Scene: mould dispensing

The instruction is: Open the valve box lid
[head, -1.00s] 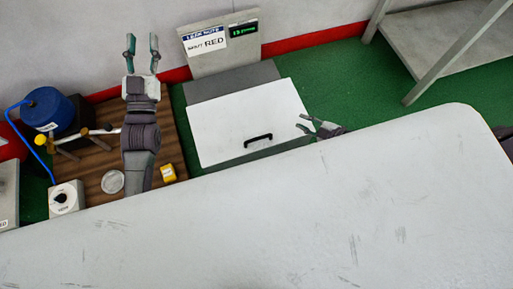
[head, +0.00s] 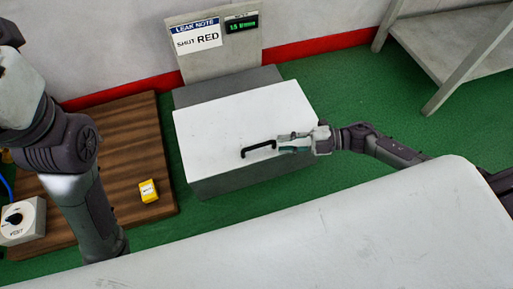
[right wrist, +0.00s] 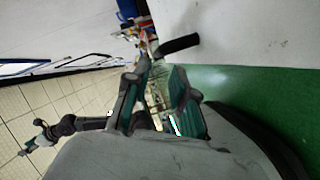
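The valve box (head: 240,177) is a grey box with a white lid (head: 225,118), which lies shut. A black bar handle (head: 258,149) is near the lid's front edge; it also shows in the right wrist view (right wrist: 181,44). My right gripper (head: 282,143) is at the handle's right end, reaching in from the right. Its fingers (right wrist: 163,82) look apart in the right wrist view, with the handle just beyond the tips. I cannot tell whether they touch it. My left arm stands at the left; its gripper is out of view.
A panel behind the box carries a sign (head: 196,37) reading "LEAK NOTE SHUT RED" and a green display (head: 242,25). A wooden board (head: 135,135) with a yellow block (head: 148,191) lies left. A vent knob box (head: 20,220) is far left. A pale surface (head: 300,245) fills the front.

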